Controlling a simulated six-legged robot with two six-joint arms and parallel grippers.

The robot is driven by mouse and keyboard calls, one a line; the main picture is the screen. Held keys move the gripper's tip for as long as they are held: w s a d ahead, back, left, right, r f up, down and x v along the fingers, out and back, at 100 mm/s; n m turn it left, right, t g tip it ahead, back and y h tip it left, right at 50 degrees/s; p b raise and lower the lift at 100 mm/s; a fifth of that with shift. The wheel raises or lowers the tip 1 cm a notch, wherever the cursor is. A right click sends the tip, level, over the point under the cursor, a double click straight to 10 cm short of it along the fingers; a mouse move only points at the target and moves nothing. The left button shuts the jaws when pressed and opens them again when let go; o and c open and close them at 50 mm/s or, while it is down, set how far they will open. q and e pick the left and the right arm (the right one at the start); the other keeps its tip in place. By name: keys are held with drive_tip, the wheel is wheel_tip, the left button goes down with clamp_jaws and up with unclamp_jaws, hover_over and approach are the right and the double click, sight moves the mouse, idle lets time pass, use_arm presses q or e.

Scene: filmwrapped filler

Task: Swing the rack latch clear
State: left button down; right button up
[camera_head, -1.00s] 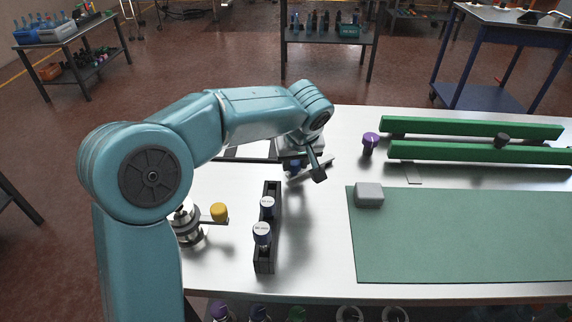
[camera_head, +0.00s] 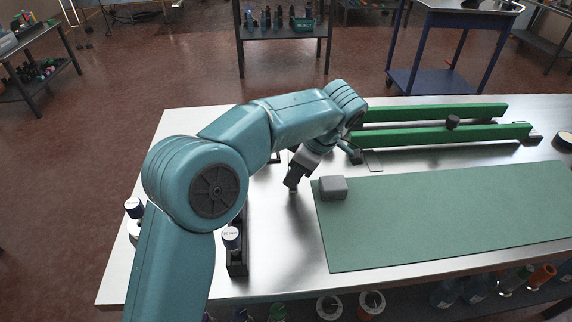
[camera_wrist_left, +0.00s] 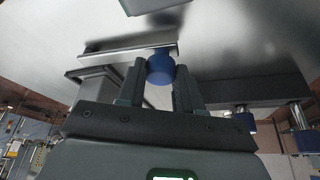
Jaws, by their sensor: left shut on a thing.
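A dark rack (camera_head: 238,264) stands at the table's left front, mostly hidden by my left arm. A vial with a white-topped blue cap (camera_head: 231,236) shows in it. My left gripper (camera_head: 292,187) points down at the table, just left of a grey block. In the left wrist view its fingers (camera_wrist_left: 159,85) are shut on a blue knob (camera_wrist_left: 160,68). A thin metal bar (camera_wrist_left: 128,50) lies against the knob; how the two are joined is unclear. The rack (camera_wrist_left: 252,91) shows at right there with blue-capped vials (camera_wrist_left: 299,140). My right gripper is out of view.
The grey block (camera_head: 332,188) sits on the corner of a green mat (camera_head: 450,215). Green rails (camera_head: 440,134) with a dark knob (camera_head: 453,122) lie behind it. Another white-capped item (camera_head: 133,207) stands at the far left. Bare table shows between rack and mat.

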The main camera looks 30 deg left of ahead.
use_arm(q)
drive_tip(key=shift+w+d+n+p, duration=0.35)
drive_tip(key=shift+d+n+p, duration=0.1)
drive_tip(key=shift+n, duration=0.15)
drive_tip(key=c, duration=0.8)
unclamp_jaws()
drive_tip(key=shift+d, duration=0.1)
drive_tip(key=shift+o, duration=0.2)
drive_tip(key=p+v, duration=0.6)
drive_tip(key=v, duration=1)
drive_tip(key=shift+w+r, duration=0.2)
drive_tip(key=shift+w, duration=0.15)
